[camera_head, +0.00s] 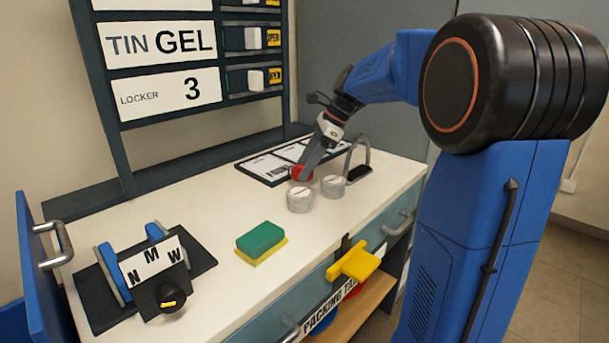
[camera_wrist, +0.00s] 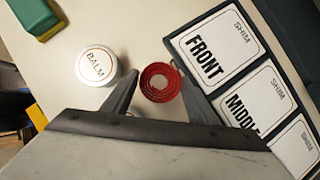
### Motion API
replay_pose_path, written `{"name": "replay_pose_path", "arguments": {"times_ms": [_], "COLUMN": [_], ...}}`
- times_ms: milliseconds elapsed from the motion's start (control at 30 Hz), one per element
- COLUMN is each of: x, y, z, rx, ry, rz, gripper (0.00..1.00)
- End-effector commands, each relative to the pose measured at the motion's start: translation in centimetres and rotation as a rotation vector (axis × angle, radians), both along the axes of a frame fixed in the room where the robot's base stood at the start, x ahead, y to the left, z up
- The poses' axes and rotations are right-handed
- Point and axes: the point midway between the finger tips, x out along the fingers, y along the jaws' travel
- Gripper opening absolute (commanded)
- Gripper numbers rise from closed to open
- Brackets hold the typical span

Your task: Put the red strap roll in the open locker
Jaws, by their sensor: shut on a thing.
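The red strap roll (camera_wrist: 160,82) sits between the two fingertips of my gripper (camera_wrist: 157,76) in the wrist view, its coiled end showing. In the head view only a bit of the red roll (camera_head: 302,174) shows at the end of my gripper (camera_head: 304,169), low over the far part of the white bench top (camera_head: 205,257). I cannot tell whether the roll touches the bench. A blue panel with a grey handle (camera_head: 36,255) stands out at the left end of the bench. I cannot tell whether it is the open locker's door; no locker inside shows clearly.
Two round tins (camera_head: 300,199) stand close to my gripper; one reads BALM (camera_wrist: 97,65). A card tray (camera_wrist: 222,50) lies beside the roll. A green and yellow sponge (camera_head: 261,243) and a dial stand (camera_head: 150,272) are nearer. A sign board (camera_head: 165,90) stands behind, reading LOCKER 3.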

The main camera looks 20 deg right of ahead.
Motion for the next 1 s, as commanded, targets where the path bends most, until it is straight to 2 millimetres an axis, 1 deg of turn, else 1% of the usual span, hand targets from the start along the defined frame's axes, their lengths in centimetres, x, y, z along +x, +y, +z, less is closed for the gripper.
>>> {"name": "replay_pose_path", "arguments": {"times_ms": [100, 200, 600, 633, 667, 700, 1000], "x": [0.0, 0.0, 0.0, 0.0, 0.0, 0.0, 0.0], "y": [0.0, 0.0, 0.0, 0.0, 0.0, 0.0, 0.0], "z": [-1.6, -2.7, -3.2, -3.2, -3.1, -3.1, -3.0], "rx": [0.001, 0.001, 0.000, 0.000, 0.000, 0.000, 0.000], "ry": [0.002, 0.002, 0.001, 0.001, 0.001, 0.001, 0.000], "rz": [0.000, 0.000, 0.001, 0.001, 0.001, 0.001, 0.000], "gripper": [0.27, 0.27, 0.27, 0.60, 0.67, 0.72, 0.72]}}
